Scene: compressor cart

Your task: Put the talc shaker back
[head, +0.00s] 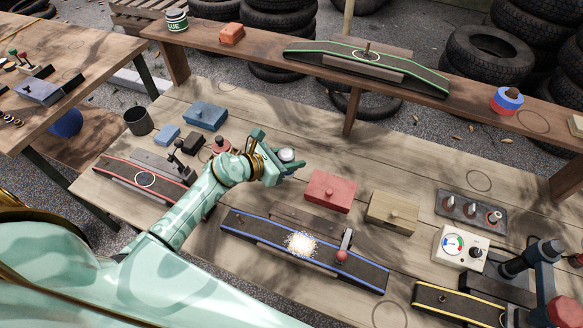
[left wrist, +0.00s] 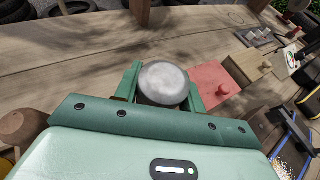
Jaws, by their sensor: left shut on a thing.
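My left gripper (head: 286,168) is shut on the talc shaker (head: 287,155), a small round container with a pale grey top. It is held above the workbench, behind the blue-edged strip and left of the red box. In the left wrist view the shaker's domed grey top (left wrist: 164,83) sits between the two green fingers (left wrist: 163,88); its lower body is mostly hidden. A patch of pale powder (head: 301,243) lies on the blue-edged strip (head: 258,232). My right gripper is not in view.
A red box (head: 330,191) and a tan box (head: 391,212) stand right of the gripper. Drawn rings mark bare wood at right (head: 479,181) and front (head: 390,315). A raised shelf (head: 340,95) runs along the back, with a green-edged strip (head: 367,67) and a blue-red round item (head: 507,99).

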